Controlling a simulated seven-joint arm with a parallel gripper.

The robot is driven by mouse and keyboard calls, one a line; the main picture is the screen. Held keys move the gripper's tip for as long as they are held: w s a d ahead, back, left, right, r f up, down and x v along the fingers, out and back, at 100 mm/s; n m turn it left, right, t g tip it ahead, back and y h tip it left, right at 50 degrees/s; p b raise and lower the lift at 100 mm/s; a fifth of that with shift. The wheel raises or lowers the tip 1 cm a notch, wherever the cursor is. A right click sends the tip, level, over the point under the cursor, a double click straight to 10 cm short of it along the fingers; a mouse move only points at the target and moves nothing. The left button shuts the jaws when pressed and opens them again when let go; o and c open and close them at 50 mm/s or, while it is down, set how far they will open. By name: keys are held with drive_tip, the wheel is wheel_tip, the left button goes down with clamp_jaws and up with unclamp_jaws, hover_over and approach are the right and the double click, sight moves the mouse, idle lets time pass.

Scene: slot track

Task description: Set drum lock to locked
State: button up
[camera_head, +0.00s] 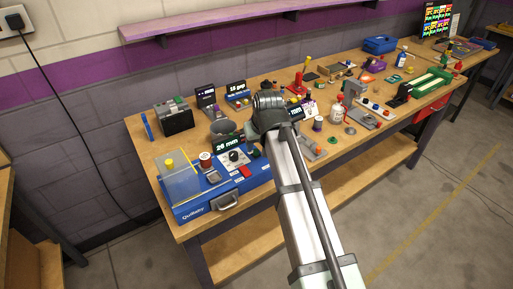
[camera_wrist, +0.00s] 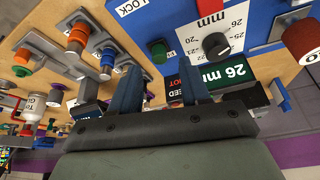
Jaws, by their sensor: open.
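In the wrist view, the dial (camera_wrist: 216,45) sits on a white scale, and a white label ending in LOCK (camera_wrist: 133,6) shows at the top, cut off. A dark green knob (camera_wrist: 158,51) is near that label; I cannot tell whether it is the drum lock or how it is set. My gripper (camera_wrist: 159,88) is open and looks empty, beside the display (camera_wrist: 222,70).
A clear cover with a yellow knob (camera_head: 169,163) stands at the machine's left end. Many small objects crowd the bench (camera_head: 147,137).

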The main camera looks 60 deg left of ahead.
sight(256, 149)
drive_tip(key=shift+x, duration=1.6)
clamp_jaws()
